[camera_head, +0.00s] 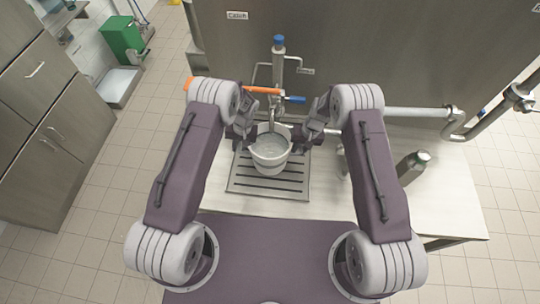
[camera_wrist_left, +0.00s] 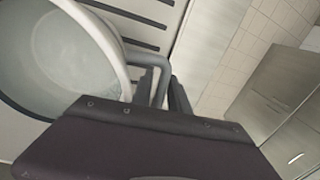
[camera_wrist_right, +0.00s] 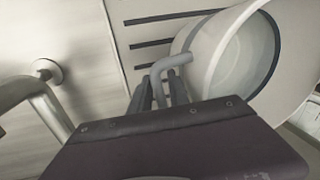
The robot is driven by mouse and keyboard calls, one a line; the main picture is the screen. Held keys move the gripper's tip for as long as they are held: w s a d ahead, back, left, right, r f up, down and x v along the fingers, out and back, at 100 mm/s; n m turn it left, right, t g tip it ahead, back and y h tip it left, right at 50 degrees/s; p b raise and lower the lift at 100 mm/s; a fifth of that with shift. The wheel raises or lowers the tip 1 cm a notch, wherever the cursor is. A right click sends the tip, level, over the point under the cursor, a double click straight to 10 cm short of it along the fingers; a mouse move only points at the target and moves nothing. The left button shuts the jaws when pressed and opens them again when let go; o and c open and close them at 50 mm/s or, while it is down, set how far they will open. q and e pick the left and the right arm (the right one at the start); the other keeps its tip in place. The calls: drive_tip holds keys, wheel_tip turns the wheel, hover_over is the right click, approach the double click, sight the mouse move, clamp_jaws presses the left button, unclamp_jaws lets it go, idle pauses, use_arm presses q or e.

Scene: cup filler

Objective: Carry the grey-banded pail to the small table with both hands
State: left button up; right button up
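The white pail (camera_head: 270,153) sits upright over the slotted tray under the spout, with a pale surface showing inside. Its open mouth also fills the left of the left wrist view (camera_wrist_left: 115,70) and the right of the right wrist view (camera_wrist_right: 208,60). My left gripper (camera_head: 243,128) is at its left side, its fingers close around a grey bar handle (camera_wrist_left: 150,58). My right gripper (camera_head: 308,130) is at its right side, its fingers close around the other handle (camera_wrist_right: 170,64). Both look shut on the handles. I cannot make out a separate small table.
The slotted metal tray (camera_head: 240,182) lies on a pale counter (camera_head: 440,190). Behind stand a blue-topped spout column (camera_head: 279,60) and a metal panel (camera_head: 400,50). A bottle (camera_head: 411,167) stands right. Cabinets (camera_head: 50,120) and a green bin (camera_head: 122,38) are left. Tiled floor lies open between.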

use_arm(q)
drive_tip(key=shift+f, duration=0.35)
use_arm(e)
drive_tip(key=shift+f, duration=0.25)
use_arm(q)
drive_tip(key=shift+a, duration=0.1)
clamp_jaws()
use_arm(e)
clamp_jaws()
use_arm(q)
drive_tip(key=shift+r, duration=0.1)
use_arm(e)
drive_tip(key=shift+r, duration=0.1)
idle(0.5)
